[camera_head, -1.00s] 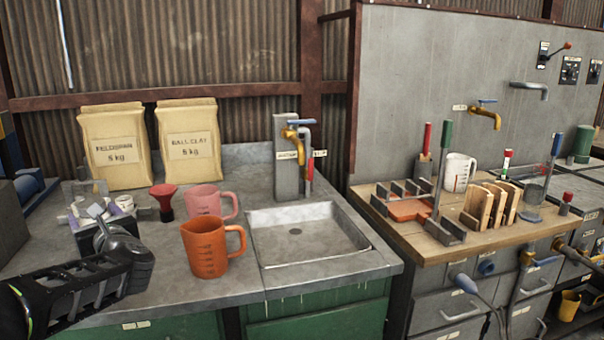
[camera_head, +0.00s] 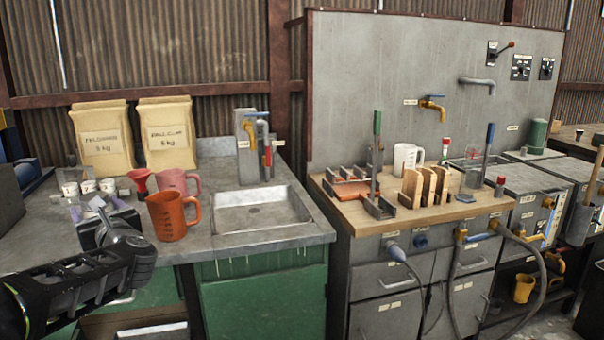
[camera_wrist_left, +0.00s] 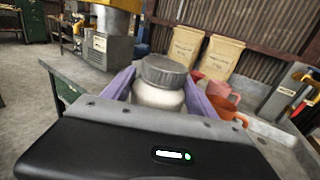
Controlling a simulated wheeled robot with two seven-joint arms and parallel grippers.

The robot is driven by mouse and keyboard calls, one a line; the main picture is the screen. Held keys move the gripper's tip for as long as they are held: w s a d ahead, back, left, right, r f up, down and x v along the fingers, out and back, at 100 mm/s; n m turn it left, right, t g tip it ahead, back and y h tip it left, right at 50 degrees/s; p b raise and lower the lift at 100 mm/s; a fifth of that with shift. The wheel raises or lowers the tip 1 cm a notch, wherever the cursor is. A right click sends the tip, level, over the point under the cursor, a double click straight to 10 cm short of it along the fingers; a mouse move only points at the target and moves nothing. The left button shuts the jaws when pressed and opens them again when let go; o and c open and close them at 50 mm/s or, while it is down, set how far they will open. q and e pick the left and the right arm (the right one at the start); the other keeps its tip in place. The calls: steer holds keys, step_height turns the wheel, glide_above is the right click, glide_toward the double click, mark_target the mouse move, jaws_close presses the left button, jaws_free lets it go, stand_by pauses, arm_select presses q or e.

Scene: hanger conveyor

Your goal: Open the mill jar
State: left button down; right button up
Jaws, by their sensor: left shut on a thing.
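The mill jar (camera_wrist_left: 157,97), a white jar with a grey ribbed lid (camera_wrist_left: 164,72), stands between the purple fingers of my left gripper (camera_wrist_left: 160,90) in the left wrist view. The fingers are shut on its sides, and the lid sits on top of the jar. The jar is not clearly visible there, masked by my own wrist. My right gripper is in neither view.
The counter (camera_head: 262,238) holds an orange jug (camera_head: 172,217), a pink jug (camera_head: 176,182), a red funnel (camera_head: 140,181), paper sacks (camera_head: 103,137) and a sink (camera_head: 256,212). To the right, a wooden-topped bench (camera_head: 425,217) carries racks and tools. Floor shows at the lower right.

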arm_select(q)
steer(key=w+d+f+m+t+h, duration=0.35)
steer(key=d+f+m+h, duration=0.2)
steer(key=d+f, duration=0.75)
steer(key=s+d+f+m+t+h, duration=0.1)
steer(key=s+d+f+m+h, duration=0.2)
steer(key=d+f, duration=0.5)
steer(key=s+d+f+m+t+h, duration=0.1)
steer(key=s+d+f+h, duration=0.2)
steer(key=d+f+h, duration=0.35)
step_height(320, 180, up, 11)
steer(key=y+p, duration=0.1)
steer(key=p, duration=1.1)
steer(key=shift+y, duration=0.3)
steer(key=shift+w+d, duration=0.1)
steer(key=shift+d, duration=0.1)
